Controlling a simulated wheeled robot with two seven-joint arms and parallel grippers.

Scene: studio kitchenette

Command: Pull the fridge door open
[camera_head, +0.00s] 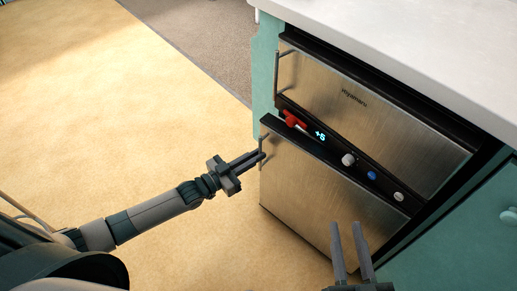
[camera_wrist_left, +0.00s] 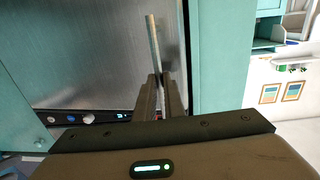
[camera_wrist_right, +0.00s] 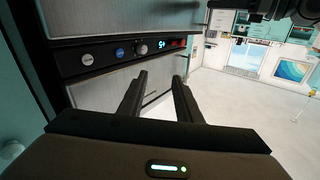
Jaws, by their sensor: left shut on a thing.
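The fridge has a steel upper door (camera_head: 365,110) and a steel lower door (camera_head: 310,195), with a dark control panel between them. The lower door's handle side looks slightly out from the panel, as if ajar. Its thin upright handle (camera_head: 261,146) is on the left edge. My left gripper (camera_head: 260,156) is shut on this handle; the left wrist view shows the handle (camera_wrist_left: 153,38) rising from between the fingers (camera_wrist_left: 161,82). My right gripper (camera_head: 350,228) is open and empty in front of the lower door; its fingers (camera_wrist_right: 160,80) also show apart in the right wrist view.
The panel has a lit display (camera_head: 320,136), several knobs and a red piece (camera_head: 294,119). A pale counter (camera_head: 420,45) overhangs the fridge. Teal cabinets (camera_head: 455,240) stand at its right. The yellow floor (camera_head: 130,90) left of the fridge is clear.

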